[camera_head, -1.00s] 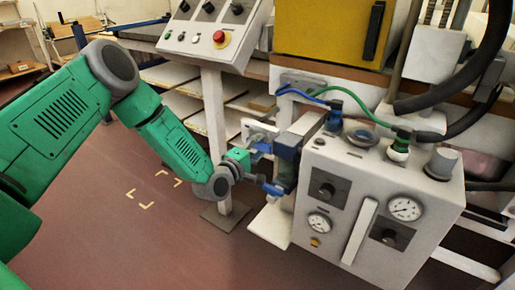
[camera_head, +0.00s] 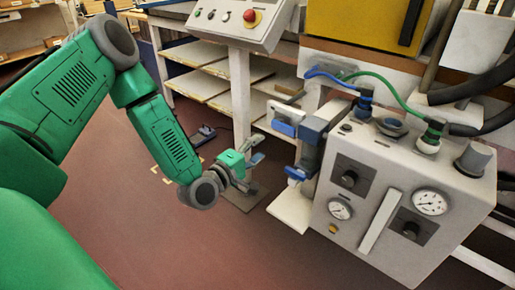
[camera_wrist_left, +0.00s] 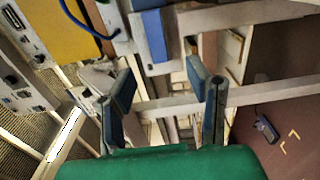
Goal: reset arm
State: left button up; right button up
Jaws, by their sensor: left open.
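My left gripper (camera_head: 256,150) is at the end of my green left arm, in front of the grey post of the control panel. It is open, with nothing between its fingers. In the wrist view the two dark fingers of the left gripper (camera_wrist_left: 162,85) stand well apart. The white machine box (camera_head: 385,185) with gauges and knobs is to the right of the gripper. A grey and blue fixture (camera_head: 312,150) is on its left side, with a gap between it and the gripper. My right gripper does not show.
A control panel (camera_head: 235,22) with a red button stands above the gripper. Green and blue hoses run over the box. White shelves (camera_head: 195,88) are behind. A small dark device (camera_head: 203,135) lies on the floor. The red-brown floor (camera_head: 140,230) at lower left is clear.

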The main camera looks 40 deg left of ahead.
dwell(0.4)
pick_arm(q)
jog(key=s+d+f+m+g+h+p, duration=0.2)
jog(key=s+d+f+m+g+p, duration=0.1)
jog(key=s+d+f+m+g, duration=0.95)
jog(key=s+a+m+g+y+p, duration=0.1)
jog(key=s+a+m+g, duration=0.1)
jog(key=s, duration=0.8)
jog(key=s+a+f+m+g+y+p, duration=0.1)
jog(key=s+a+m+g+y, duration=0.1)
jog(key=s, duration=0.7)
jog(key=shift+s+a+m+g, duration=0.35)
jog(key=shift+a+m+g, duration=0.1)
jog(key=shift+m, duration=0.3)
jog(key=shift+f, duration=0.1)
jog(key=shift+w+d, duration=0.1)
